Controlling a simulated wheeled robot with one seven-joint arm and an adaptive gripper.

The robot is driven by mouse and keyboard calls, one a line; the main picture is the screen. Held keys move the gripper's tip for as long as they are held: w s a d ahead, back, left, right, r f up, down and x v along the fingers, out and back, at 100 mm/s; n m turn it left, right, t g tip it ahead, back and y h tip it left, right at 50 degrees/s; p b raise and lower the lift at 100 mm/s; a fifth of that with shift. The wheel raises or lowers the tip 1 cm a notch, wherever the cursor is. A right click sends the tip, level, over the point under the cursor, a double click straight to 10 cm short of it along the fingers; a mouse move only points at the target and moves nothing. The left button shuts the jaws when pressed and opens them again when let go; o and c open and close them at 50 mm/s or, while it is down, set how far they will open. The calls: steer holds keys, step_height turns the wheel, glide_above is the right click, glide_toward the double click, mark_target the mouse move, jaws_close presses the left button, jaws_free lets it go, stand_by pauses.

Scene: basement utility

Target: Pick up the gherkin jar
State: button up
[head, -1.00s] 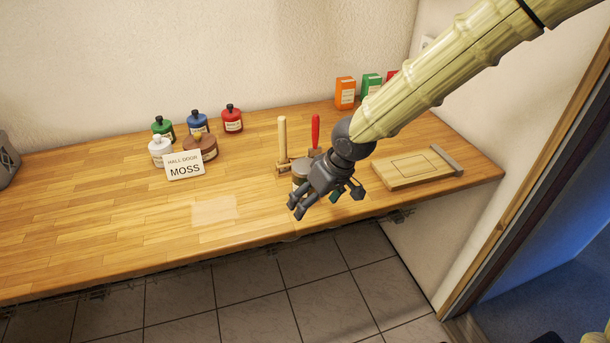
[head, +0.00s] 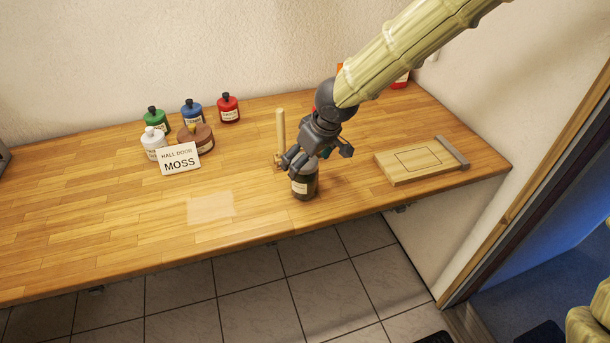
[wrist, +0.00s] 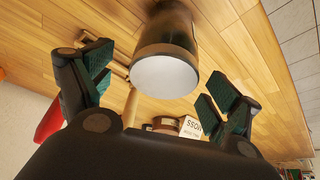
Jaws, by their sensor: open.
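The gherkin jar, a dark jar with a pale label (head: 304,183), stands upright on the wooden counter (head: 120,225) near its front edge. In the wrist view the jar (wrist: 166,45) shows its pale round lid toward the camera, in the space ahead of my fingers. My gripper (head: 316,160) is at the jar's upper part in the head view, partly covering it. In the wrist view my gripper (wrist: 155,88) has its green-padded fingers spread wide on both sides of the jar, with gaps between. It holds nothing.
A wooden-handled tool (head: 281,132) stands just behind left of the jar. A sign reading "MOSS" (head: 180,159) and several bottles, including a red one (head: 229,108), stand further left. A wooden board (head: 415,162) lies to the right. The front middle counter is clear.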

steer(key=shift+s+a+f, duration=0.1)
steer(key=shift+f, duration=0.1)
steer(key=p+x, duration=0.1)
steer(key=x, duration=0.3)
steer(key=c, duration=1.4)
